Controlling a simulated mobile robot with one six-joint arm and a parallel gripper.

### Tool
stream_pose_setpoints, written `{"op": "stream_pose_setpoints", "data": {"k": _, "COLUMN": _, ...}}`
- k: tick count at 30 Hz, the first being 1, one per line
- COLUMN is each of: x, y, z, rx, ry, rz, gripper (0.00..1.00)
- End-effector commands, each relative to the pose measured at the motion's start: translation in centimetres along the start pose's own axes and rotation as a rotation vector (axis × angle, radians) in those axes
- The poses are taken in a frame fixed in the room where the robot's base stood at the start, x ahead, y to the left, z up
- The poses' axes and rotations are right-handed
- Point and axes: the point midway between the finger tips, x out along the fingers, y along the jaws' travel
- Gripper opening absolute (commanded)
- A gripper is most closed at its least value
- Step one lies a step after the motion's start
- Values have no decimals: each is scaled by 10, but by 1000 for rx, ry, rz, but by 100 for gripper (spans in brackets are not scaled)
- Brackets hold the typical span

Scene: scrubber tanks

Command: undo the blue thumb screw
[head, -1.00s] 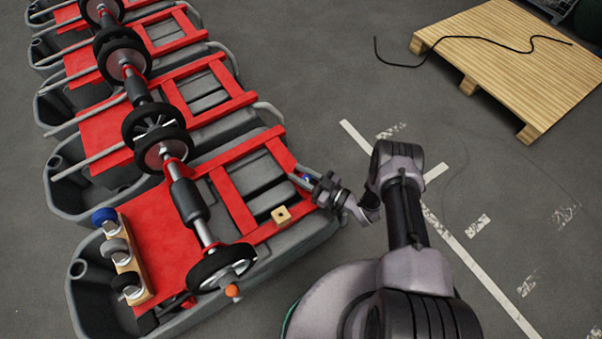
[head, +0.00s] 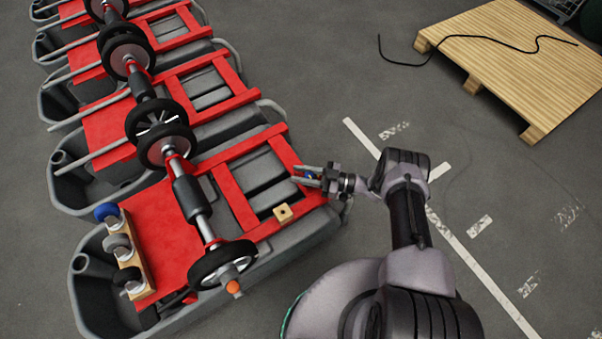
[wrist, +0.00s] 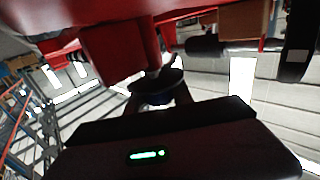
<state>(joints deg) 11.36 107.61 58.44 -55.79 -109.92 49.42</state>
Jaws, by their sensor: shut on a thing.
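The blue thumb screw (head: 311,175) shows as a small blue spot between my fingers, at the right side of the nearest red frame (head: 275,150). My gripper (head: 306,174) reaches in from the right and is shut on the screw. In the wrist view the screw (wrist: 157,82) looks like a dark, shaded knob under a red part, with a short pale shank above it. My gripper's fingers (wrist: 158,97) are on either side of it. The fingers hide part of the screw in the head view.
Several grey tanks with red frames stand in a row, with a roller shaft (head: 188,195) across them. A wooden block (head: 284,213) sits on the nearest frame. A caster rack (head: 135,262) is at the left. A pallet (head: 520,60) with a black cable lies at back right. The floor between is clear.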

Motion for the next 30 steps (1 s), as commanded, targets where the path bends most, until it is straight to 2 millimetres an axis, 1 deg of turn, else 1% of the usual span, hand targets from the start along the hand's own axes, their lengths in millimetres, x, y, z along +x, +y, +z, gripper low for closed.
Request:
{"op": "stream_pose_setpoints", "data": {"k": 6, "x": 0, "y": 0, "z": 0, "rx": 0, "ry": 0, "rz": 0, "gripper": 0}}
{"op": "stream_pose_setpoints", "data": {"k": 7, "x": 0, "y": 0, "z": 0, "rx": 0, "ry": 0, "rz": 0, "gripper": 34}}
{"op": "stream_pose_setpoints", "data": {"k": 9, "x": 0, "y": 0, "z": 0, "rx": 1, "ry": 0, "rz": 0, "gripper": 47}}
{"op": "stream_pose_setpoints", "data": {"k": 10, "x": 0, "y": 0, "z": 0, "rx": 0, "ry": 0, "rz": 0, "gripper": 50}}
{"op": "stream_pose_setpoints", "data": {"k": 23, "x": -1, "y": 0, "z": 0, "rx": 0, "ry": 0, "rz": 1, "gripper": 50}}
{"op": "stream_pose_setpoints", "data": {"k": 26, "x": -9, "y": 1, "z": 0, "rx": 0, "ry": 1, "rz": 3, "gripper": 50}}
{"op": "stream_pose_setpoints", "data": {"k": 29, "x": -29, "y": 1, "z": -1, "rx": 1, "ry": 0, "rz": 6, "gripper": 50}}
{"op": "stream_pose_setpoints", "data": {"k": 30, "x": -39, "y": 1, "z": -1, "rx": 0, "ry": 0, "rz": 5, "gripper": 50}}
